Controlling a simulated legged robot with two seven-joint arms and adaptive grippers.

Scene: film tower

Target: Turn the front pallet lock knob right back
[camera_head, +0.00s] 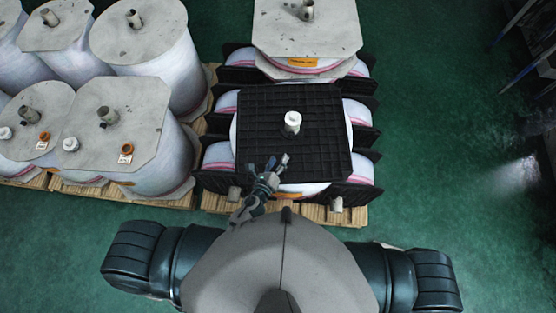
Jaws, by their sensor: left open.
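The front tower (330,155) carries a square black ribbed plate on top, with film rolls around it. A white-topped core stub (292,121) stands up from the plate's middle. My left gripper (278,162) is open and empty, over the plate's front edge left of centre. Two short grey stubs show low at the tower's front, a left one (234,193) and a right one (337,204). I cannot tell a lock knob apart for sure. My left gripper and forearm hide part of the front edge. My right gripper is not in view.
Another stack with a grey top board (305,35) stands behind. Several wrapped rolls with grey boards (125,110) stand on wooden pallets at left. Green floor (440,130) is clear at right. Dark racks (535,45) stand at the far right edge.

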